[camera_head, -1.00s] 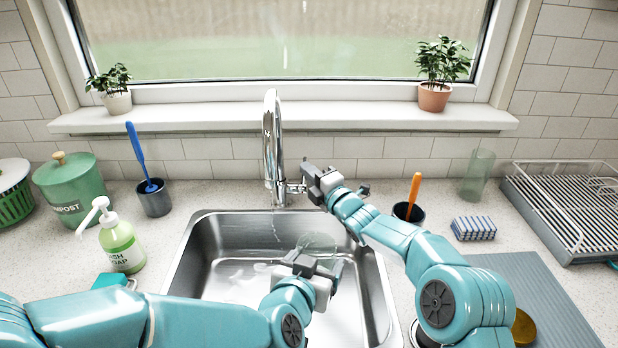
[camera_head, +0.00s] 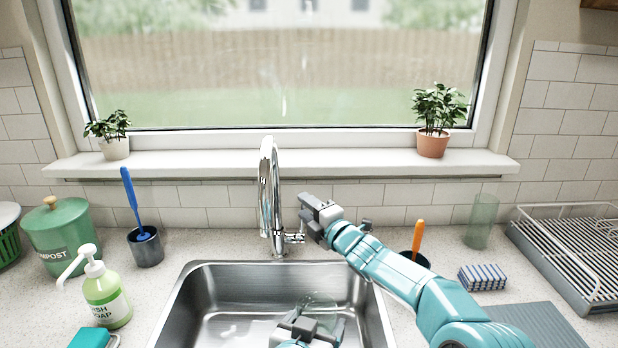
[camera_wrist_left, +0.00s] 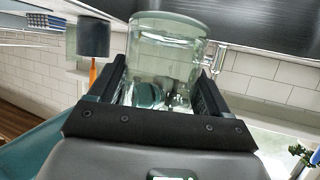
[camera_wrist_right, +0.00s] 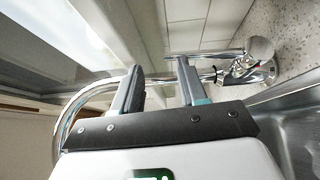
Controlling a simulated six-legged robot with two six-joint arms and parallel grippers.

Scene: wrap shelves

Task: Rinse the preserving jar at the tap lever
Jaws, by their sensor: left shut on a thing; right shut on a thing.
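The clear glass preserving jar (camera_head: 320,299) is over the sink basin, low in the head view and partly hidden behind my left gripper (camera_head: 317,320). The left wrist view shows the jar (camera_wrist_left: 165,50) between both fingers, and that gripper is shut on it. The chrome tap (camera_head: 268,190) stands behind the sink. Its lever (camera_head: 296,238) sticks out to the right of the tap base. My right gripper (camera_head: 304,214) is at the lever and shut on it. The right wrist view shows the lever (camera_wrist_right: 215,54) at the fingertips. I cannot tell whether water runs.
The steel sink (camera_head: 215,275) is in the middle. A soap bottle (camera_head: 107,298), a brush cup (camera_head: 146,248) and a compost bin (camera_head: 60,235) stand left. A sponge (camera_head: 482,277), a drinking glass (camera_head: 481,222) and a dish rack (camera_head: 570,250) are right.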

